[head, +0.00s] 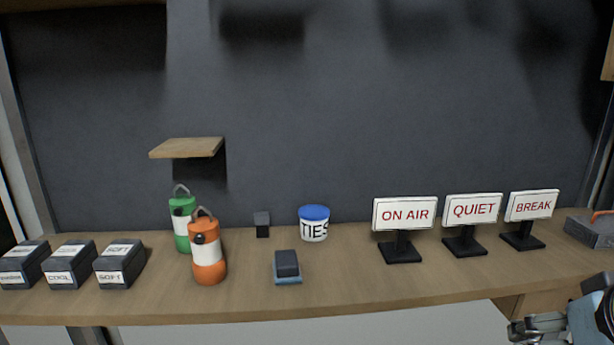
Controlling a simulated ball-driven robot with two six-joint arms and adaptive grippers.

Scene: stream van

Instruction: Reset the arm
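My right gripper (532,328) shows at the bottom right corner, in front of the counter's front edge and partly cut off by the picture's edge. Its fingers are too small and cut off to show whether they are open or shut. No object is seen in it. My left gripper is not in view.
A wooden counter (350,284) holds labelled black boxes (68,266), green (182,232) and orange lanterns (208,252), a TIES tub (314,224), a dark block on a blue base (287,266), three signs (404,214) and a grey tray (592,231). A small shelf (187,148) juts from the wall.

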